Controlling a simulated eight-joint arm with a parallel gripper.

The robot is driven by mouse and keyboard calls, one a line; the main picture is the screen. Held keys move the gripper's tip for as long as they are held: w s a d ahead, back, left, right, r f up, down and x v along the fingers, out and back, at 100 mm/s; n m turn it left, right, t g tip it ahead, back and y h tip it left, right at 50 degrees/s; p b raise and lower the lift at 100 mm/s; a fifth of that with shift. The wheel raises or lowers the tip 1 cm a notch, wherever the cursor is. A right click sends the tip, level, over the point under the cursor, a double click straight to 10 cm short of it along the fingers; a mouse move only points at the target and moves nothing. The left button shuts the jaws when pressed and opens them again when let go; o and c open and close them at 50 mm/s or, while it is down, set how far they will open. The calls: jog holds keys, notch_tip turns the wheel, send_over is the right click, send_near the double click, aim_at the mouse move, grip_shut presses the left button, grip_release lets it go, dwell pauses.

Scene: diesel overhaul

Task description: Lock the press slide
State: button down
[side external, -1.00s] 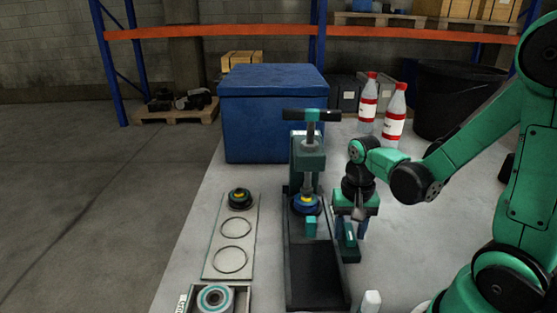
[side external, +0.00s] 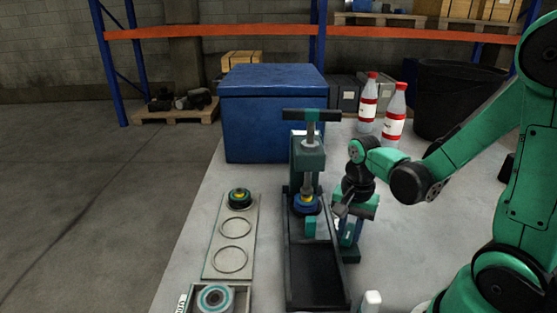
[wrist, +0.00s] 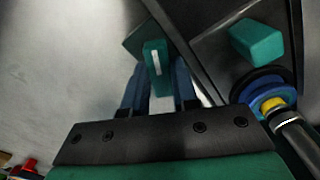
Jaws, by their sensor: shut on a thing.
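The press has a dark upright frame (side external: 309,157) with a T-shaped handle (side external: 311,115) on a vertical screw. Its black slide bed (side external: 315,275) runs toward the camera. A blue and yellow part (side external: 305,203) sits under the screw, and also shows in the wrist view (wrist: 271,101). A green block (side external: 310,227) stands on the slide, at the upper right of the wrist view (wrist: 257,41). My gripper (wrist: 157,85) is shut on a green lock lever (wrist: 157,62) with a white stripe, beside the press's right edge. The lever's lower part is partly hidden by the fingers.
Left of the press lies a pale plate (side external: 230,250) with a dark ringed part (side external: 239,197) and two empty circles. A tray with a round part (side external: 214,297) is in front. A blue box (side external: 272,110) and two bottles (side external: 395,116) stand behind.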

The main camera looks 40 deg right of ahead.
jog(key=m, duration=0.4)
jog(key=shift+m, duration=0.3)
jog(key=shift+m, duration=0.7)
jog(key=m, duration=0.3)
jog(key=m, duration=0.3)
jog(key=c, duration=0.7)
grip_release()
